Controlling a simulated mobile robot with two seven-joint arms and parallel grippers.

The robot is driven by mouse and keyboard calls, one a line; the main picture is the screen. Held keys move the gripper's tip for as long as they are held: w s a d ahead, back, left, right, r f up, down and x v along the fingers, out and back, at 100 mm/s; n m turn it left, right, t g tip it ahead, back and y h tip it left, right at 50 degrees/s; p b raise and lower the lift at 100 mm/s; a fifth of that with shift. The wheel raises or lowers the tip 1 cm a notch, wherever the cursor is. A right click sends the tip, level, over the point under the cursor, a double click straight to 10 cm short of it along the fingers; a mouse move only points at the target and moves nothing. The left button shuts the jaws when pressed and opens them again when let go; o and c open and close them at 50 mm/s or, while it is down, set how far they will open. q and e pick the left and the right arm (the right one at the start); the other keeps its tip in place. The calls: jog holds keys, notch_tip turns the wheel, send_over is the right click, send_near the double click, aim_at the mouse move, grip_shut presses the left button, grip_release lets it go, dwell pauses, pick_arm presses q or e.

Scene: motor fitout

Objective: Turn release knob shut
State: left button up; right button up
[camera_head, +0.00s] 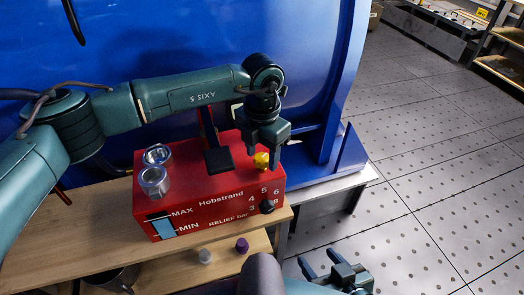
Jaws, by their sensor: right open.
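A red box (190,205) marked Hobstrand stands on a wooden bench. A yellow knob (261,160) sits on its top at the right. A black knob (267,207) is on its front face, beside a number scale over the words RELIEF bar. I cannot tell which of them is the release knob. My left gripper (263,152) points down at the yellow knob, its fingers apart on either side of it. Whether they press on it I cannot tell. My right gripper (322,262) is open and empty at the bottom, low and right of the bench.
Two clear round caps (153,178) and a black block (218,161) are on the box top. A large blue housing (180,40) rises behind. A white piece (205,256) and a purple piece (242,244) lie on a lower wooden surface. The tiled floor at right is clear.

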pick_arm(q)
jog(key=c, duration=0.8)
jog(key=shift+c, duration=0.2)
